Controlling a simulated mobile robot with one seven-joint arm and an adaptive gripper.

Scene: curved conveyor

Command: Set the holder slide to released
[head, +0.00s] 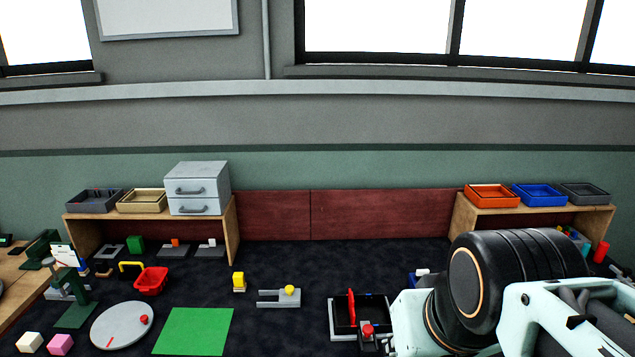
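No part is clearly marked as the holder slide. One candidate is a small grey fixture (270,301) with a yellow round knob (289,290) at its right end, on the dark table in the middle. Another is a black framed fixture (341,329) with an upright red handle (351,308), to its right. A block with a red button (367,329) stands at its front. My arm fills the lower right and hides part of the table there. My gripper is not visible.
A green mat (195,331), a grey disc (110,325) and a red basket (151,280) lie left. Wooden shelves (232,231) bear trays and a drawer unit (197,189). Dark table behind the fixtures is clear.

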